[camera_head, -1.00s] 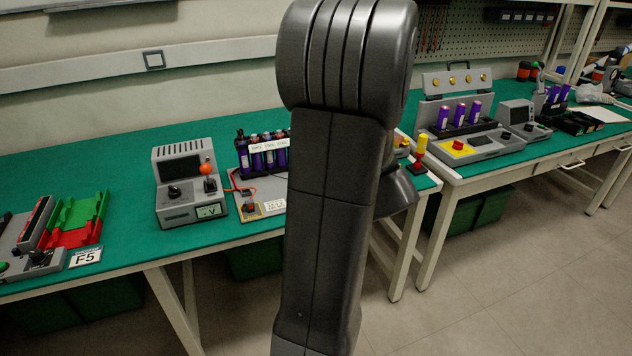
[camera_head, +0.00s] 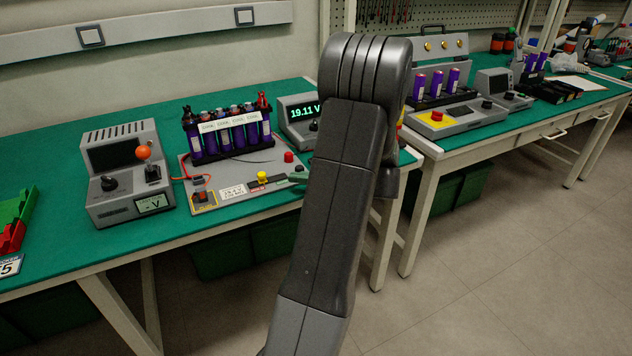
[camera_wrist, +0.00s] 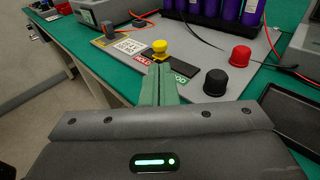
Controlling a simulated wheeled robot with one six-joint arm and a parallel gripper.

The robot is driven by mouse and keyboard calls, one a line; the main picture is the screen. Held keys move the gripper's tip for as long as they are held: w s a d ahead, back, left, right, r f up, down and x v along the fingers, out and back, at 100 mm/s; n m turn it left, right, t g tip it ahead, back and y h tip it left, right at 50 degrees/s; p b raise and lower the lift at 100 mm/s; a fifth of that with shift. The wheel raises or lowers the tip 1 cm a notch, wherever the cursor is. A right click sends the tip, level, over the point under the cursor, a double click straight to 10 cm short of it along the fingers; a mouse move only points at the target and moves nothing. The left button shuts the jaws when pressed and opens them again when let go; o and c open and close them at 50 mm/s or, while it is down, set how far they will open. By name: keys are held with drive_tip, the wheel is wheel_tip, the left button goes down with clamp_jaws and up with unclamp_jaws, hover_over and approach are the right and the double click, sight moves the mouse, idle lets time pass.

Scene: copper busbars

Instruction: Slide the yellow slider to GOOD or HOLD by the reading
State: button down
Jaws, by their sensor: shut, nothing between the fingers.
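The yellow slider (camera_head: 262,176) stands on a grey test board (camera_head: 178,157); it also shows in the wrist view (camera_wrist: 160,46). There, a red HOLD label (camera_wrist: 142,60) is at its left and a green GOOD label (camera_wrist: 180,78) is nearer on the right. The slider stands closer to the HOLD side of the dark track (camera_wrist: 181,66). The meter display (camera_head: 304,112) reads 19.11 V. My gripper (camera_wrist: 158,70) is shut and empty, its greenish fingertips just short of the slider and between the labels. Whether they touch the slider cannot be told. My arm hides the board's right end.
A red knob (camera_wrist: 240,55) and a black knob (camera_wrist: 216,82) stand right of my fingers. A rack of purple cells (camera_head: 225,134) is behind the slider. A printed card (camera_head: 234,191) lies left. A grey device with an orange-topped lever (camera_head: 143,152) stands further left.

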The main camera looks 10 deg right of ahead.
sight(269, 188)
drive_tip(key=b+x, duration=0.1)
drive_tip(key=x, duration=0.5)
drive_tip(key=shift+w+a, duration=0.2)
drive_tip(key=shift+a, duration=0.1)
drive_tip(key=shift+s+a+p, duration=0.2)
drive_tip(key=shift+a+p, duration=0.1)
drive_tip(key=shift+a, duration=0.25)
drive_tip(key=shift+s+a+p, duration=0.2)
drive_tip(key=shift+a+p, duration=0.05)
drive_tip(key=shift+a, duration=0.3)
